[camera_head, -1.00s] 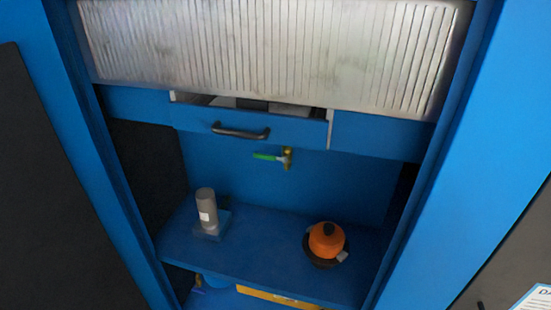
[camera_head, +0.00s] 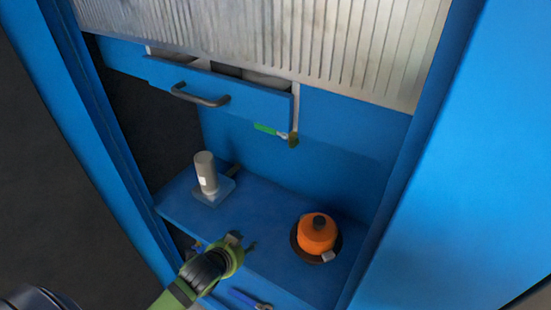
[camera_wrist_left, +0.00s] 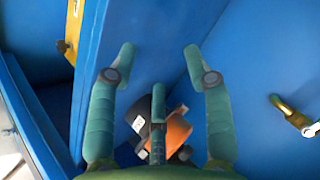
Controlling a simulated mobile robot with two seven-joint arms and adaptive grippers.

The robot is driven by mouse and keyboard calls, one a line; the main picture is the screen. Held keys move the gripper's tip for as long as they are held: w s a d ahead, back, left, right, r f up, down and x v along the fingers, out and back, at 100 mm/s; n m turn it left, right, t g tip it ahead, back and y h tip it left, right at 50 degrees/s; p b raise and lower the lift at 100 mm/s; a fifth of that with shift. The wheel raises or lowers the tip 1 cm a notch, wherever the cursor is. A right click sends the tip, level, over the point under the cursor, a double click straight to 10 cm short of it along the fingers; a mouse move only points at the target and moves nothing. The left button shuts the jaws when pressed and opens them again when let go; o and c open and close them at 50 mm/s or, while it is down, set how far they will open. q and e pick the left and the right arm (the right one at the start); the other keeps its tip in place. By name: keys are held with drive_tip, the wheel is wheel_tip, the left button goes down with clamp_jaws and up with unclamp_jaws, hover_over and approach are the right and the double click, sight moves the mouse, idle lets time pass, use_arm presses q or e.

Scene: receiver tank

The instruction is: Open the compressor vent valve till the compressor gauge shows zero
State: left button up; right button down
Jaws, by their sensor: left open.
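A small valve with a green lever (camera_head: 265,129) and a brass body (camera_head: 293,140) sits on the blue back panel below the open drawer. In the left wrist view, a brass and pale metal fitting (camera_wrist_left: 285,108) at the right looks like this valve. My left gripper (camera_head: 244,243) is at the front edge of the blue shelf, below and apart from the valve. The left wrist view shows its fingers (camera_wrist_left: 160,62) spread and empty. No gauge can be made out. My right gripper is not in view.
A partly open drawer (camera_head: 220,92) with a dark handle hangs above the valve. On the shelf (camera_head: 265,220) stand a grey cylinder (camera_head: 206,173) on a base and an orange pot-like object (camera_head: 317,235). The shelf between them is clear. Blue frame posts (camera_head: 385,205) flank the opening.

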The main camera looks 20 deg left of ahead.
use_arm(q)
drive_tip(key=w+a+r+m+t, duration=0.3)
drive_tip(key=w+r+m+t, duration=0.1)
drive_tip(key=w+r, duration=0.4)
drive_tip(key=m+t+h, duration=0.3)
drive_tip(key=m+t, duration=0.1)
drive_tip(key=m, duration=0.4)
approach(270, 131)
drive_tip(key=w+a, duration=0.2)
drive_tip(key=w, duration=0.1)
drive_tip(key=w+d, duration=0.1)
drive_tip(key=w, duration=0.5)
drive_tip(key=shift+w+f+n, duration=0.15)
drive_tip(key=shift+f+n, duration=0.15)
drive_tip(key=shift+f, duration=0.15)
clamp_jaws()
